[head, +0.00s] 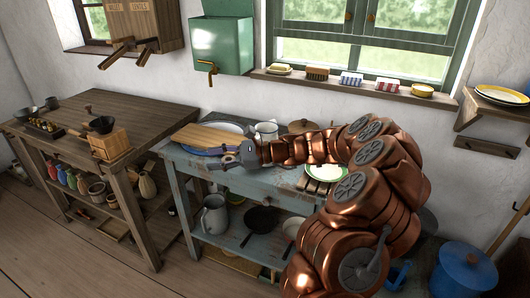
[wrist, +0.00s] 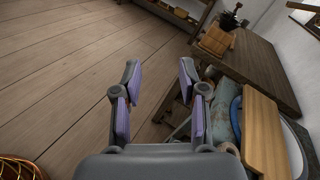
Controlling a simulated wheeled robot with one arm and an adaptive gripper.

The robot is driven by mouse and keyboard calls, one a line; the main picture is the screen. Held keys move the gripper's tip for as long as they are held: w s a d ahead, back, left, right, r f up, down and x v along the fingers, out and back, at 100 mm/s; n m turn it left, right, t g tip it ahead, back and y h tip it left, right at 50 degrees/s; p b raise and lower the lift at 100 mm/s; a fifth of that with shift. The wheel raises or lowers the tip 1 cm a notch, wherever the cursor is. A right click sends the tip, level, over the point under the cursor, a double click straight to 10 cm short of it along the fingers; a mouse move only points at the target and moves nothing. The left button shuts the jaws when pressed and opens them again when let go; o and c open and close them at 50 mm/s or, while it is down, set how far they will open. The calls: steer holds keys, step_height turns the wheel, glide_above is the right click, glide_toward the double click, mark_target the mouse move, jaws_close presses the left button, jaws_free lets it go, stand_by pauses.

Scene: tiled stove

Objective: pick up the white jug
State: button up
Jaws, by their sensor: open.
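A white jug-like vessel (head: 266,130) stands on the worn blue table (head: 283,188), behind my arm near the wall; its lower part is hidden. A greyish jug with a handle (head: 215,214) stands on the table's lower shelf, at the left. My gripper (head: 214,163) is open and empty over the table's left front part, to the left of and nearer than the white vessel. In the wrist view my open fingers (wrist: 158,78) have only floor and the table's edge beyond them. I cannot make out the white vessel there.
A wooden board (head: 208,136) lies by a large white plate on the table; the board also shows in the wrist view (wrist: 264,138). A dark pan (head: 262,220) is on the lower shelf. A wooden workbench (head: 110,115) stands left. A blue pot (head: 465,270) stands right. Floor in front is clear.

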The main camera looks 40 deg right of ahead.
steer(key=d+f+m+t+h, duration=0.1)
steer(key=d+f+m+t, duration=0.1)
steer(key=d, duration=0.5)
steer(key=d+f+m+t+h+b, duration=0.1)
steer(key=d+f+m+t+h, duration=0.1)
steer(key=d+f+m, duration=0.2)
steer(key=w+d+f+m+t+h, duration=0.1)
steer(key=d+f+m+t+h, duration=0.1)
steer(key=d, duration=0.7)
steer(key=shift+d+f+m+t, duration=0.15)
steer(key=shift+d+f+m, duration=0.05)
steer(key=shift+f+m, duration=0.25)
steer(key=shift+d+f+m+t, duration=0.2)
steer(key=shift+f+m, duration=0.15)
steer(key=shift+f, duration=0.2)
steer(key=shift+w+d, duration=0.1)
steer(key=shift+w, duration=0.1)
steer(key=shift+p+x, duration=0.45)
steer(key=shift+x, duration=3.25)
steer(key=shift+r, duration=0.1)
steer(key=shift+c, duration=0.4)
jaws_close()
